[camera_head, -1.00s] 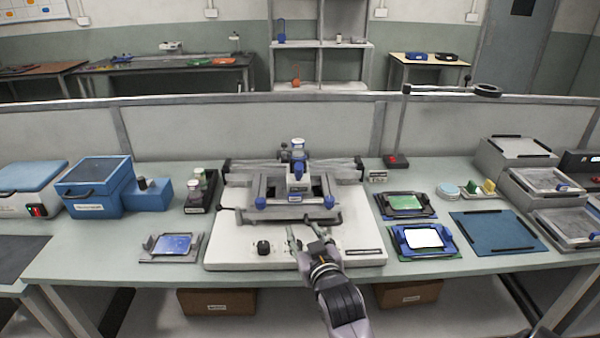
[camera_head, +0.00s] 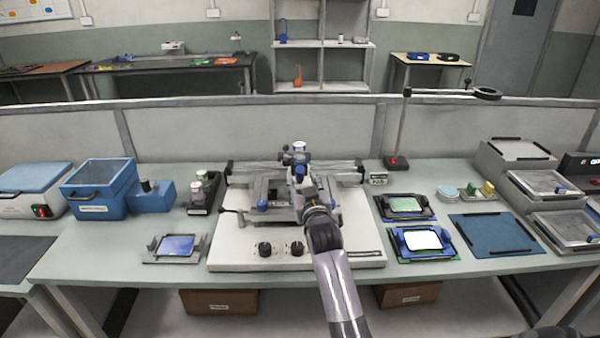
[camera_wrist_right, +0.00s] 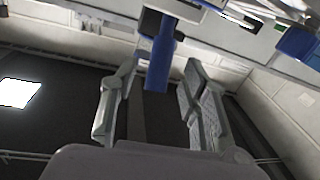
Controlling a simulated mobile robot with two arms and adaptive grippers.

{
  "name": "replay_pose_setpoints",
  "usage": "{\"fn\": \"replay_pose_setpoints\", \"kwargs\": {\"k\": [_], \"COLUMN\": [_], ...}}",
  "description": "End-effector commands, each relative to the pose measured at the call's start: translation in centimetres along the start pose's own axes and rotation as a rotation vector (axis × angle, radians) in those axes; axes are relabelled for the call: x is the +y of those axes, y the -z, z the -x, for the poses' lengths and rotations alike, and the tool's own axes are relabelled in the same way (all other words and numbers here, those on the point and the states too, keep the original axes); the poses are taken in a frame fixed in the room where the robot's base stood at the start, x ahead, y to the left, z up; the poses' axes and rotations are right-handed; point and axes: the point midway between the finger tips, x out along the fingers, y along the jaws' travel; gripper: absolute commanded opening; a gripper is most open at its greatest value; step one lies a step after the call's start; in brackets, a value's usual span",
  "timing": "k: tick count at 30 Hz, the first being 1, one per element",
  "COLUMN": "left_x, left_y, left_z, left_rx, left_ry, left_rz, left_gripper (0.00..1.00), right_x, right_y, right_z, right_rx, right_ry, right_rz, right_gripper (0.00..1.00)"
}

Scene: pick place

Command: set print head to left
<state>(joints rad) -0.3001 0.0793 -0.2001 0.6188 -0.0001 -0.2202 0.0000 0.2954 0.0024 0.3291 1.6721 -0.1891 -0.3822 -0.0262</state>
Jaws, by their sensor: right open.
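The printer (camera_head: 228,255) stands mid-bench, with a white base and a grey frame. Its print head (camera_head: 299,172) is near the middle of the cross rail (camera_head: 262,170), with a white and blue knob on top. My right gripper (camera_head: 305,190) is in front of the print head and partly covers it. In the right wrist view my right gripper (camera_wrist_right: 156,98) has its fingers apart, with a blue post (camera_wrist_right: 160,62) between and just beyond them. I cannot tell whether the fingers touch it. My left gripper is not in view.
Blue boxes (camera_head: 98,192) and a small screen plate (camera_head: 176,246) are to the left. Framed boards (camera_head: 405,205) and a blue mat (camera_head: 495,233) lie to the right. A lamp stand (camera_head: 402,135) rises behind. Bare bench shows between these.

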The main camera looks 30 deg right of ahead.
Motion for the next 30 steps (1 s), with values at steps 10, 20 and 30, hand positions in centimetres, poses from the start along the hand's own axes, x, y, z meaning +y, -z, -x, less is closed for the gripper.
{"fn": "replay_pose_setpoints", "kwargs": {"k": [10,20,30], "left_x": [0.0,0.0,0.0], "left_y": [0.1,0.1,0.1], "left_z": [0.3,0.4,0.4], "left_rx": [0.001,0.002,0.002], "left_ry": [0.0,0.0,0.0], "left_rz": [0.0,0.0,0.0], "left_gripper": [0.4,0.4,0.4], "right_x": [0.1,0.0,0.0], "right_y": [0.1,0.0,0.0], "right_z": [-3.5,-3.8,-3.8], "right_rx": [0.001,0.0,0.0], "right_ry": [-0.001,0.0,0.0], "right_rz": [0.0,0.0,0.0], "right_gripper": [0.41,0.41,0.19]}}
